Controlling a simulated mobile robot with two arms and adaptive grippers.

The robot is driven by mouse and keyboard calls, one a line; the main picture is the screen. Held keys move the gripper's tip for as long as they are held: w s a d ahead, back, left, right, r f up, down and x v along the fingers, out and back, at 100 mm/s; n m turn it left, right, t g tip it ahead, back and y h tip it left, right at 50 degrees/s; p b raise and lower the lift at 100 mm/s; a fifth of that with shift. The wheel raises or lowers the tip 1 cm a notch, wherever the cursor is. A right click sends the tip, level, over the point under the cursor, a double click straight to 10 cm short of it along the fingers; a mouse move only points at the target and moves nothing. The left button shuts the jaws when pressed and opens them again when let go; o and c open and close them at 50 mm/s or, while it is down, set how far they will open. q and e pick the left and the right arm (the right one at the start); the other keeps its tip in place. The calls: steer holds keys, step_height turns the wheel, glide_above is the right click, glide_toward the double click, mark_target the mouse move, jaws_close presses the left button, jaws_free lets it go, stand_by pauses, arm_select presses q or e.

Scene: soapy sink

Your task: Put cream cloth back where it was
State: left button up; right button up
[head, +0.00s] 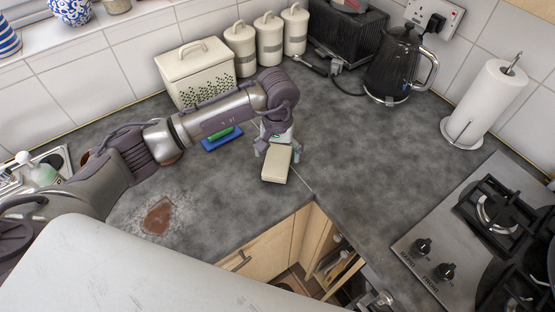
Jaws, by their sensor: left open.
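The cream cloth (275,168), a small folded block, is on or just above the grey worktop near its inner corner. My left gripper (277,148) reaches in from the left and points down at the far end of the cloth. Its jaws are open, with fingers beside the cloth. The gripper hides the cloth's far end, so I cannot tell whether the fingers touch it. My right gripper is not in view.
A blue item with a green one on top (222,138) lies behind my left arm. A brown spill (158,215) marks the left worktop. A bread bin (200,75), canisters (268,40) and kettle (398,65) stand at the back. The right worktop is clear before the hob (440,245).

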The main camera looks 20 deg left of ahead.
mark_target(278, 159)
arm_select(q)
step_height(278, 159, up, 9)
steer(key=b, duration=0.2)
steer(key=shift+b, duration=0.35)
steer(key=shift+r, duration=0.1)
